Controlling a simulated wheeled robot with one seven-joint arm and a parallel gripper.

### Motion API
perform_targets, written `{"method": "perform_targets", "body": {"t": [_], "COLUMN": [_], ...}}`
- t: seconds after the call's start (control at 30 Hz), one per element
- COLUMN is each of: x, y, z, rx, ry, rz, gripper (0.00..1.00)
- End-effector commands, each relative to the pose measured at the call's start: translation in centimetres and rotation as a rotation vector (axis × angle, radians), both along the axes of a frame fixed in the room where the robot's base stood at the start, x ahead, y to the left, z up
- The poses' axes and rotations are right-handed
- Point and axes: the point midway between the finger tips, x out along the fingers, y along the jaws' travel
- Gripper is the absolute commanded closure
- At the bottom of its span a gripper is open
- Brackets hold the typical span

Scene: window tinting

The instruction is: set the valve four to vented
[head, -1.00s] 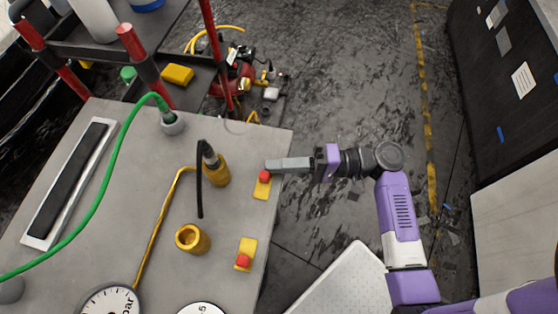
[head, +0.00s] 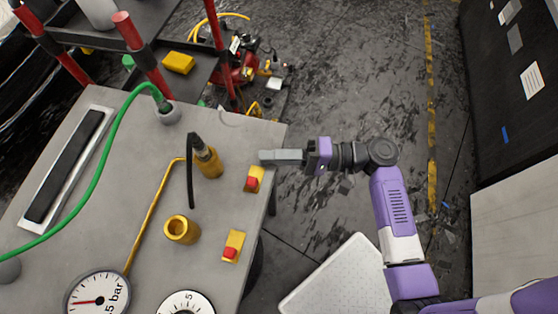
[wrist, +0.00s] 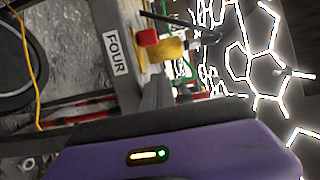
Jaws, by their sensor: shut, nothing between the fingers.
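Valve four, a yellow block with a red part, sits at the grey table's right edge in the head view (head: 257,174). Its red part is at the block's end nearer the bottom of the picture. In the wrist view, the valve (wrist: 168,49) shows beside a white label reading FOUR (wrist: 115,53). My gripper (head: 262,157) is shut and empty, just past the valve's upper end in the head view. In the wrist view its grey fingers (wrist: 157,98) point toward the valve. Whether they touch it, I cannot tell. No vented marking is legible.
A second red-and-yellow valve (head: 233,246) is lower on the table (head: 140,190). Brass fittings (head: 182,230), a black lever (head: 190,170), a green hose (head: 100,170) and gauges (head: 97,298) stand left. The floor (head: 350,80) right of the table looks open.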

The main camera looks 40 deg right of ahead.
Motion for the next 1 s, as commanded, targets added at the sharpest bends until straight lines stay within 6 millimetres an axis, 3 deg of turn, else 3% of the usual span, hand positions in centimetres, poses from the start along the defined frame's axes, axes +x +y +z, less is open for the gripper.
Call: {"method": "perform_targets", "body": {"t": [0.5, 1.0], "x": [-5.5, -6.3], "y": [-6.9, -7.8], "z": [-0.1, 0.0], "rx": [-0.001, -0.001], "ry": [-0.002, -0.001], "rz": [-0.005, -0.003], "gripper": [1.0, 1.0]}}
